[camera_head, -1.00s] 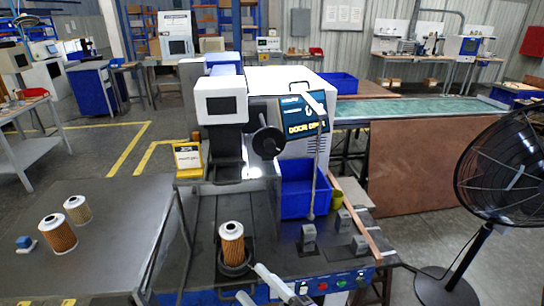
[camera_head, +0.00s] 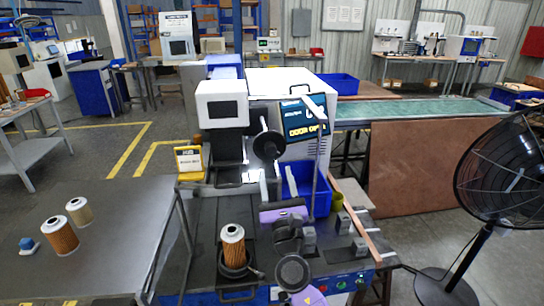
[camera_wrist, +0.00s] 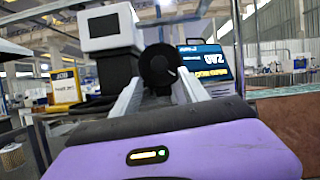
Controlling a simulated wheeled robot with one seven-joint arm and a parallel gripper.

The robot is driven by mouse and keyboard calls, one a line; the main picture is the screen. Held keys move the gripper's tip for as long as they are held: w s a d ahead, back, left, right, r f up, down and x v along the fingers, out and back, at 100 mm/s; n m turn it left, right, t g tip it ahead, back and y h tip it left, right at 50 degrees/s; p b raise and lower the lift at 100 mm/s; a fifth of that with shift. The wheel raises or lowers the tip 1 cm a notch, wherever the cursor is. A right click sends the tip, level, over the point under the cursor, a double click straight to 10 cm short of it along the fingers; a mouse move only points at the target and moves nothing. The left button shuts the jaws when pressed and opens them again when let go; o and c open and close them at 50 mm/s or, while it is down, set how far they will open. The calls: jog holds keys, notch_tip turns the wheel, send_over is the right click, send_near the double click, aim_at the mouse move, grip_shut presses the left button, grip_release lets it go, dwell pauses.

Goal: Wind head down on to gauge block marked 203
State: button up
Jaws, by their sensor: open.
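The machine's white head (camera_head: 222,103) stands at the back of the bench on a dark column. A black handwheel (camera_head: 267,146) with a knob is on its right side. My gripper (camera_head: 278,182) is open and empty, its two pale fingers pointing at the handwheel from the front and below. In the wrist view the handwheel (camera_wrist: 158,65) appears between the fingertips; I cannot tell whether they touch it. Grey blocks stand at the bench's right, one (camera_head: 343,222) near the bin and one (camera_head: 360,246) further front. Their markings are unreadable, so I cannot tell which is 203.
A filter cartridge (camera_head: 232,247) stands in a black ring on the bench. Two more cartridges (camera_head: 60,236) stand on the left table. A blue bin (camera_head: 318,202) is behind my gripper. A screen (camera_head: 303,118) shows yellow text, apparently "DOOR OPEN". A fan (camera_head: 508,170) stands right.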

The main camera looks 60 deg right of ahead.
aim_at(271, 154)
jog(key=p+x, duration=0.1)
jog(key=x, duration=0.6)
jog(key=shift+w+d+p, duration=0.1)
jog(key=shift+p, duration=0.25)
jog(key=shift+g, duration=0.3)
grip_shut()
